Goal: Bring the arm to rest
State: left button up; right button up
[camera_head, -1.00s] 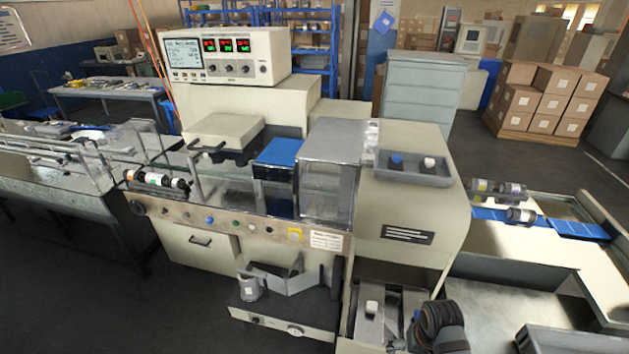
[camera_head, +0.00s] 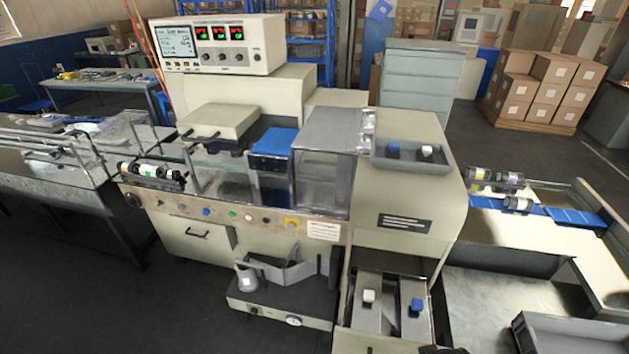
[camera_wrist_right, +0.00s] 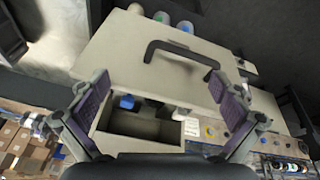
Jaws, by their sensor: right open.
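My right gripper (camera_wrist_right: 157,88) shows in the right wrist view with its two purple-padded fingers wide apart and nothing between them. Beyond the fingers is a beige panel (camera_wrist_right: 120,55) with a black handle (camera_wrist_right: 180,58), and below it an open compartment (camera_wrist_right: 140,125) with a blue item and a whitish item at its edge. In the head view the right gripper is no longer clearly seen; only a dark sliver shows at the bottom edge. The flow wrapper (camera_head: 405,195) stands in the middle of the head view. My left gripper is in neither current view.
An open bay at the machine's lower front holds a white-knobbed part (camera_head: 369,297) and a blue-knobbed part (camera_head: 416,305). A small grey-topped unit (camera_head: 280,305) sits left of it. A conveyor (camera_head: 515,235) with dark rolls is at right. The floor at front left is clear.

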jog(key=s+d+f+g+b, duration=0.1)
jog(key=s+f+b, duration=0.15)
jog(key=f, duration=1.15)
jog(key=s+d+f+b, duration=0.1)
jog(key=s+f, duration=0.3)
jog(key=f, duration=1)
jog(key=s+d+f+g+b, duration=0.1)
jog(key=s+f+b, duration=0.1)
jog(key=s+f, duration=1.1)
jog(key=s, duration=0.2)
jog(key=shift+s+f, duration=0.35)
jog(key=shift+f, duration=0.05)
